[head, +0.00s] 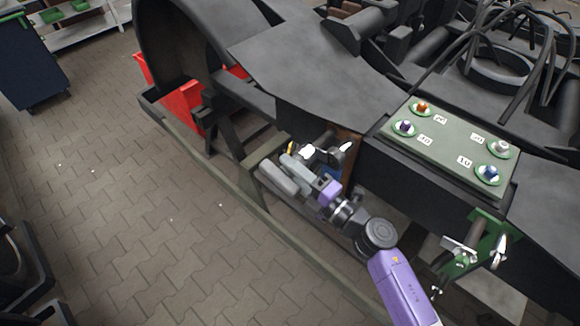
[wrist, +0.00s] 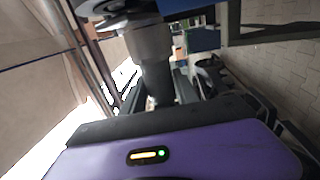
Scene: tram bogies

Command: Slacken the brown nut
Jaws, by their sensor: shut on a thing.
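An orange-brown nut (head: 422,107) sits at the upper left of the grey-green plate (head: 452,140) on the bogie frame in the head view. It is the closest to brown of the nuts there. My gripper (head: 316,155) is low beside the frame, left of the plate and well away from that nut. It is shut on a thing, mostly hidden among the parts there. In the wrist view a grey cylindrical piece (wrist: 150,45) stands in front of my purple wrist; I cannot tell surely what it is. No brown nut shows in the wrist view.
The plate also bears a purple nut (head: 404,126), a pale grey nut (head: 501,147) and a blue nut (head: 489,172), with number labels. A green bracket (head: 490,232) with metal levers hangs on the frame at right. Paved floor (head: 140,190) is free at left.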

